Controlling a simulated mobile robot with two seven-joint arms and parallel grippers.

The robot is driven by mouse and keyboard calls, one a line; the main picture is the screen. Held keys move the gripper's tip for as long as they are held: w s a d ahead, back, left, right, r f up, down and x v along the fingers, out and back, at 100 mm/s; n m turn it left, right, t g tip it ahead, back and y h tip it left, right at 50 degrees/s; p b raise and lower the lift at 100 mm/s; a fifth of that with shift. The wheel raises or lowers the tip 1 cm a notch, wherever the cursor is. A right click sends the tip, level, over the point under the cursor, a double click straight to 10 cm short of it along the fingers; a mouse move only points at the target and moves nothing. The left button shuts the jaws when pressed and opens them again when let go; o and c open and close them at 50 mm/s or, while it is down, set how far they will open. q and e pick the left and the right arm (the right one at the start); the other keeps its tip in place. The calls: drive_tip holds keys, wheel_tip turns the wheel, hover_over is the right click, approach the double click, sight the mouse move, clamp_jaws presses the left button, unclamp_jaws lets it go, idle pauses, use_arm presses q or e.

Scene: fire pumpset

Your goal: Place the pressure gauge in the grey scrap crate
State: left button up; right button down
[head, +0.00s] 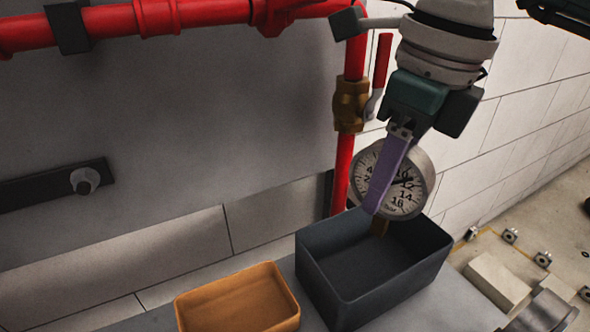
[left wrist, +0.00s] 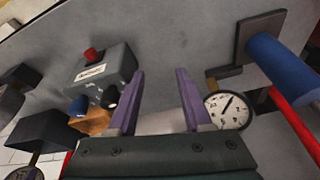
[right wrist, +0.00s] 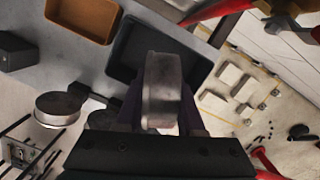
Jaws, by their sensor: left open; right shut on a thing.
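The pressure gauge (head: 408,190), with a white dial, pale rim and short brass stem, is above the grey scrap crate (head: 395,290) in the head view. Its stem points down and overlaps the crate's opening; I cannot tell its exact height. My right gripper (head: 382,190) is shut on the gauge, one purple finger across the dial. In the right wrist view the gauge (right wrist: 162,90) shows edge-on between the fingers, with the dark crate (right wrist: 122,62) behind. My left gripper (left wrist: 160,98) is open and empty in its wrist view and is outside the head view.
An orange tray (head: 240,297) stands left of the crate. A red pipe (head: 342,175) with a brass valve (head: 350,104) runs behind it. The left wrist view shows another dial (left wrist: 228,110), a grey box with a red button (left wrist: 92,56) and a blue cylinder (left wrist: 282,68).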

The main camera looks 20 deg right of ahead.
sight(375, 231)
use_arm(q)
drive_tip(key=shift+f+b, duration=0.5)
drive_tip(key=shift+f, duration=0.05)
use_arm(e)
wheel_tip(375, 231, down, 8)
drive_tip(key=shift+r, duration=0.1)
drive_tip(key=shift+f, duration=0.5)
use_arm(q)
drive_tip(key=shift+f, duration=0.1)
use_arm(e)
drive_tip(key=c, duration=0.5)
unclamp_jaws()
drive_tip(key=shift+f, duration=0.1)
